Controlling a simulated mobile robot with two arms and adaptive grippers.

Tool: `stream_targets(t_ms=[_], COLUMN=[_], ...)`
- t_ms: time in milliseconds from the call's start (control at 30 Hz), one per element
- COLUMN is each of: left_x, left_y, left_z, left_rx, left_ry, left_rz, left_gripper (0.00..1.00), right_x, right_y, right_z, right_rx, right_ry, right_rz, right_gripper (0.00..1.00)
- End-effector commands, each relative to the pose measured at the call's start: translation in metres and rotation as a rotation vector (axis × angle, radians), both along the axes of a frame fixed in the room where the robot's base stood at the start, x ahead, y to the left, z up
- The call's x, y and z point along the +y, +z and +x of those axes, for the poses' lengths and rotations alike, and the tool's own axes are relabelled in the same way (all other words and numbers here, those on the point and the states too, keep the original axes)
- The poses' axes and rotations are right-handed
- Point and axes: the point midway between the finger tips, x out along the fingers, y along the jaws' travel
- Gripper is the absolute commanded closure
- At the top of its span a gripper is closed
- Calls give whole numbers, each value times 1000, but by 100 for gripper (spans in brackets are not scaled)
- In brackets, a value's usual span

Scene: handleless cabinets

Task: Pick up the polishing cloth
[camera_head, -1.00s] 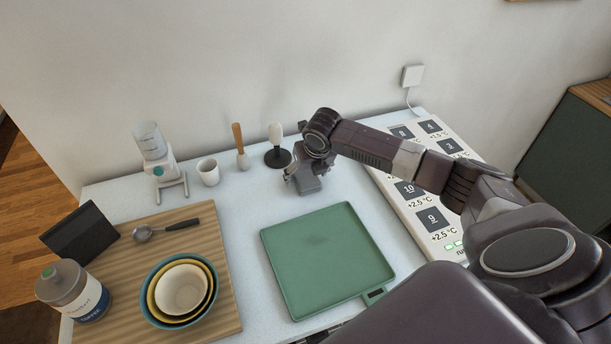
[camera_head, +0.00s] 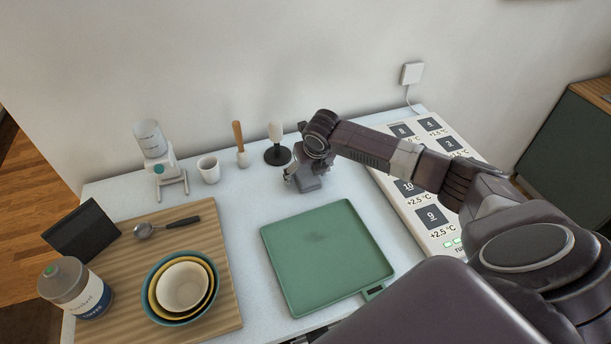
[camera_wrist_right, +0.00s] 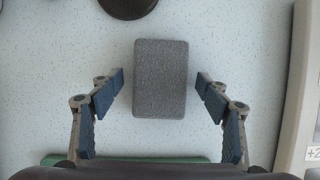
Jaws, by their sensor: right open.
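A grey, speckled, rectangular folded pad (camera_wrist_right: 160,104), which I take to be the polishing cloth, lies on the pale worktop in the right wrist view. My right gripper (camera_wrist_right: 161,82) is open above it, with one finger to each side and a gap between each finger and the pad. In the head view my right gripper (camera_head: 305,180) points down at the worktop behind the green tray, and it hides the pad there. My left gripper is not in view.
A green tray (camera_head: 325,258) lies in front of my right gripper. A black-based tamper (camera_head: 276,145), a brush (camera_head: 240,146) and a white cup (camera_head: 209,169) stand to its left. A wooden board (camera_head: 222,268) holds nested bowls. A white panel (camera_head: 428,190) lies at right.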

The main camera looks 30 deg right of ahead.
Motion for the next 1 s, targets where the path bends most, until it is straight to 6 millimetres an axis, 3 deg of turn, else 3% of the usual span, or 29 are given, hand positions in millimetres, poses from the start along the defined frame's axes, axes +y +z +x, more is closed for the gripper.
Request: stream_targets(t_ms=[67, 500, 833, 1000], left_x=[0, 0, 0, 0], left_y=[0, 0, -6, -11], left_z=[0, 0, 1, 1], left_rx=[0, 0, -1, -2], left_ry=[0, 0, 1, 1], left_rz=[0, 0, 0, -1], left_gripper=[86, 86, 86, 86], right_x=[0, 0, -1, -1], right_y=[0, 0, 3, 28], right_z=[0, 0, 0, 2], right_rx=[0, 0, -1, -6], right_ry=[0, 0, -1, 0], right_rz=[0, 0, -1, 0], right_gripper=[30, 75, 75, 75])
